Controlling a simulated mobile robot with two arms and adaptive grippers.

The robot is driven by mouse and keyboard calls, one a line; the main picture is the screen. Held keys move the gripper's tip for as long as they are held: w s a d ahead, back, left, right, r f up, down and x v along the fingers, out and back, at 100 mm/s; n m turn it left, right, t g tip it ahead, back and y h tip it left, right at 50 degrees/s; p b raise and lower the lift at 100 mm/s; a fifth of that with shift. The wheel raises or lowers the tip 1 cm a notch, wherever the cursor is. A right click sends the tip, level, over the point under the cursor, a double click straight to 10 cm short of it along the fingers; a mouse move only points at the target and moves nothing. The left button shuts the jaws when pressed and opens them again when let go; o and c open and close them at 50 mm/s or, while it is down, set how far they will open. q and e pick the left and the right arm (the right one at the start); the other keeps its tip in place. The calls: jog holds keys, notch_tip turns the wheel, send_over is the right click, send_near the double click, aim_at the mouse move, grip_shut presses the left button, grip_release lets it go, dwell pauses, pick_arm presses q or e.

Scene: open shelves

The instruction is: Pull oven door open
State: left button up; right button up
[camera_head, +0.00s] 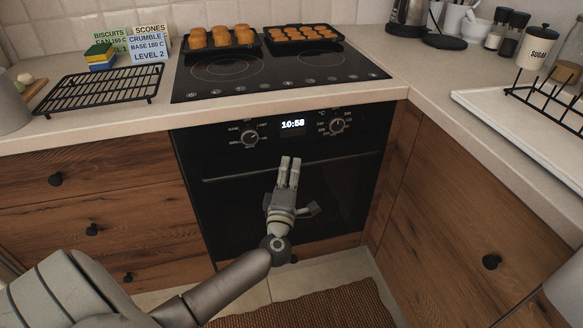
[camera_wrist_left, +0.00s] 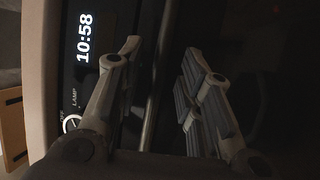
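The black oven (camera_head: 200,152) is built in below the counter, and its door (camera_head: 235,212) looks shut. A thin horizontal handle bar (camera_head: 235,175) runs across the top of the door. My left gripper (camera_head: 290,160) is in front of the door at the middle of the handle, fingers pointing at the oven. In the left wrist view the gripper (camera_wrist_left: 160,50) has its two fingers apart, with the handle bar (camera_wrist_left: 153,95) running between them. A gap shows on each side of the bar. My right gripper is not in view.
The clock and knobs (camera_head: 292,125) are just above the handle. Wooden drawers (camera_head: 120,180) flank the oven on the left, a wooden cabinet (camera_head: 450,225) on the right. A brown woven mat (camera_head: 310,308) lies on the floor before the oven. Baking trays (camera_head: 305,48) stand on the hob.

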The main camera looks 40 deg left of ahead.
pick_arm(q)
jog(key=shift+x, duration=0.9)
jog(key=shift+c, duration=0.4)
jog(key=shift+d, duration=0.1)
grip_shut()
